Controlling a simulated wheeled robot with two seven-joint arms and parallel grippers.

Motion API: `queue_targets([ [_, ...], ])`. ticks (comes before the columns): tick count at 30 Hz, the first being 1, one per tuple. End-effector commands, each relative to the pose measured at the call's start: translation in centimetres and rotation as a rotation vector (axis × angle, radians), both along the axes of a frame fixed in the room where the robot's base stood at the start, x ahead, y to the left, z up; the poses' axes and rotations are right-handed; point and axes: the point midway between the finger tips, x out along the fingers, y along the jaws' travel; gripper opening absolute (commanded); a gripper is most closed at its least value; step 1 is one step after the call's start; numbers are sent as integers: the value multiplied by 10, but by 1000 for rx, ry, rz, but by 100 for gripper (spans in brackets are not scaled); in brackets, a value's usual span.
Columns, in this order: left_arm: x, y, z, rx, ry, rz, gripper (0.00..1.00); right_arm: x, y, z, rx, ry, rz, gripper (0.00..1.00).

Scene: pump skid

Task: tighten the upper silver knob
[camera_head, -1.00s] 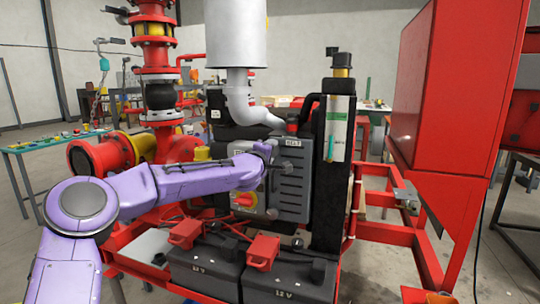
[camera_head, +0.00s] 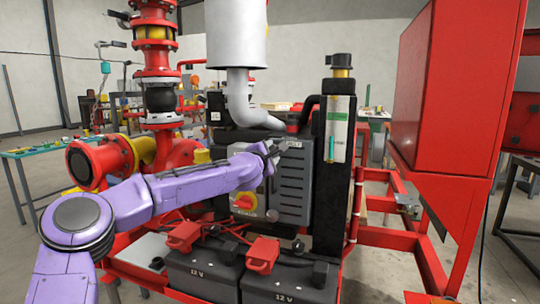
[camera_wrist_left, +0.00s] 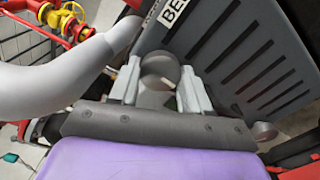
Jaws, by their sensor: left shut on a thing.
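The upper silver knob (camera_wrist_left: 160,68) shows in the left wrist view as a round grey knob at the edge of the grey slotted belt cover (camera_wrist_left: 240,60). The pale fingers of my left gripper (camera_wrist_left: 159,86) stand on either side of it and are shut on it. In the head view my left gripper (camera_head: 274,156) is at the cover's upper left corner, and the knob is hidden there by the gripper. A second silver knob (camera_wrist_left: 264,131) sits at another corner of the cover in the wrist view. My right gripper is not in view.
A red and yellow rotary switch (camera_head: 244,203) lies just below my left forearm. Black batteries (camera_head: 287,283) with red terminal covers stand below. A pale exhaust pipe (camera_head: 241,100) rises close above the gripper. A red cabinet (camera_head: 446,90) stands at right.

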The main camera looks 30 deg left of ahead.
Motion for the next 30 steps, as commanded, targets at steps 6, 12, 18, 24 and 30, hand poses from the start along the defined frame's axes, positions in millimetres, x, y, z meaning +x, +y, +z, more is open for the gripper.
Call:
queue_targets([
  [6, 0, 0, -1, -13, -2, 1, 17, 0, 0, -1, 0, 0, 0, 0],
  [12, 0, 0, -1, -12, -2, 1, 17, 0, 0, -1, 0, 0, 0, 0],
  [18, 0, 0, -1, -11, -1, 1, 73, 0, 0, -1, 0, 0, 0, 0],
  [24, 0, 0, 0, -11, -2, 0, 73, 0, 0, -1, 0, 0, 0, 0],
  [30, -22, -5, -1, -13, -6, -1, 73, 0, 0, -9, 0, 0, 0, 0],
])
